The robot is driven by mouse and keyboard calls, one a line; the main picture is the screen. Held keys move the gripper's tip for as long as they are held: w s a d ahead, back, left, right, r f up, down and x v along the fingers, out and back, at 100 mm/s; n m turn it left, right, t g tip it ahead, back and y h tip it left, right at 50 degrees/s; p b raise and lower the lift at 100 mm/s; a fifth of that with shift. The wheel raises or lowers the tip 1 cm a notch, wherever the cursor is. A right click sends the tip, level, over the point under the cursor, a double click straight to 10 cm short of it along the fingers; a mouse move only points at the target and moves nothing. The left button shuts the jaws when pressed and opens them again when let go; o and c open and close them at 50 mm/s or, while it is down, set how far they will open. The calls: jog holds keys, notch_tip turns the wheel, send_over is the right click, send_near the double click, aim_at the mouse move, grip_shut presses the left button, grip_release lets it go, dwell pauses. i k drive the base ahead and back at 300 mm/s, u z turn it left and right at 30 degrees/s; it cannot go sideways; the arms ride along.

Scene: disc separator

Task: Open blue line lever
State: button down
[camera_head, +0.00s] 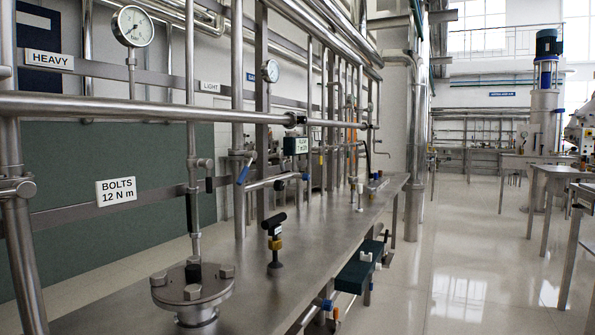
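A blue lever handle (244,172) sits on a valve on a vertical steel pipe left of the middle. It is tilted, running from upper right to lower left. My gripper is not in view.
A steel bench (330,222) runs from the lower left into the distance. On it stand a bolted flange (192,288) and a black-topped fitting (275,242). A horizontal steel pipe (150,108) crosses in front at upper left.

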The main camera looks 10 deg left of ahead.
aim_at(253, 154)
jog(key=z, duration=0.1)
jog(key=i, duration=0.85)
jog(key=u, duration=0.2)
